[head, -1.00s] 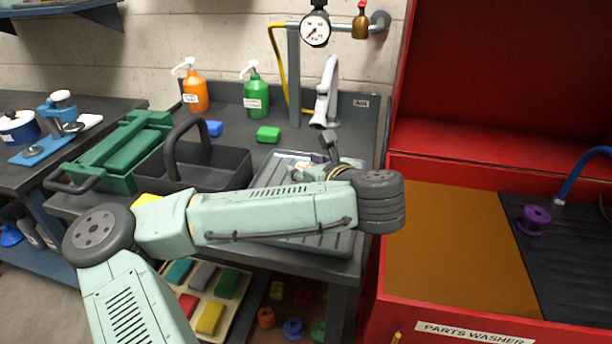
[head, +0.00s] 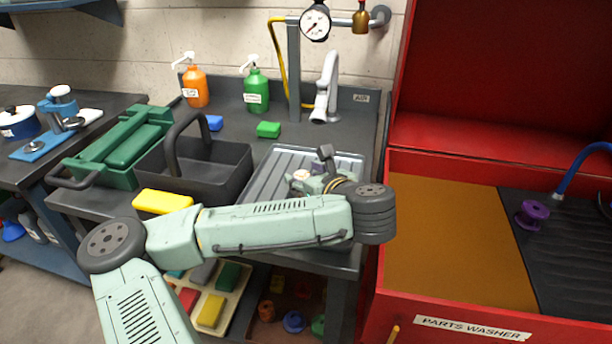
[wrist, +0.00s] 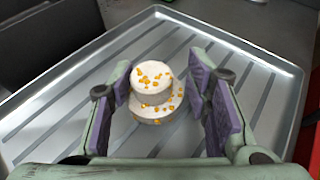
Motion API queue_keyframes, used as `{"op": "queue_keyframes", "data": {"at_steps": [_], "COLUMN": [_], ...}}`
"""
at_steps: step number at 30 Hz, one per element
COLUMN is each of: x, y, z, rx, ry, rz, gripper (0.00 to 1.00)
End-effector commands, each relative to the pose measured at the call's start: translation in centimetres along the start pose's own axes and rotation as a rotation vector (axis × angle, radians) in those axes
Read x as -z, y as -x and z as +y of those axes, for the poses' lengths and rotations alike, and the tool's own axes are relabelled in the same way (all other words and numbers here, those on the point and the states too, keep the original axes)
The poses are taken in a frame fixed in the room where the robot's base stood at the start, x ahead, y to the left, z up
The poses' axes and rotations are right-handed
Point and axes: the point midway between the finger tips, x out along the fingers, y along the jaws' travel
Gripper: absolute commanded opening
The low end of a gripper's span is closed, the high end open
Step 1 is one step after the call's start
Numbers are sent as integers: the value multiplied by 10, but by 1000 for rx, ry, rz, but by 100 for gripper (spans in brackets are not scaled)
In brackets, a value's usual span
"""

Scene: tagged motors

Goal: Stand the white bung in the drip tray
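The white bung (wrist: 156,88), speckled with orange, stands upright on the ribbed grey drip tray (wrist: 255,68). It looks stepped, with a narrower top over a wider lower part. My gripper (wrist: 168,88) is open around it, with one purple-padded finger on each side. Narrow gaps seem to show between pads and bung. In the head view the drip tray (head: 285,160) lies on the dark bench, its near part hidden behind my arm. The bung (head: 301,175) shows there as a small pale spot beside my gripper (head: 312,172).
A dark carrier with a handle (head: 235,170) stands left of the tray. A yellow block (head: 162,202) lies at the bench's front. A tap (head: 325,90) rises behind the tray, and the red parts washer (head: 440,165) stands to the right.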

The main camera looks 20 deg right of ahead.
Motion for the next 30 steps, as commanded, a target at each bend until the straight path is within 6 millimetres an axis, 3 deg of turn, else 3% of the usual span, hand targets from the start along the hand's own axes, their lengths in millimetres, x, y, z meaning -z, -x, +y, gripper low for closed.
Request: {"op": "queue_keyframes", "data": {"at_steps": [4,17,30], "x": [0,-4,-4], "y": [0,4,53], "z": [0,0,0], "rx": [0,2,1], "ry": [0,-1,-5], "rz": [0,-3,-8], "gripper": [57,57,57]}}
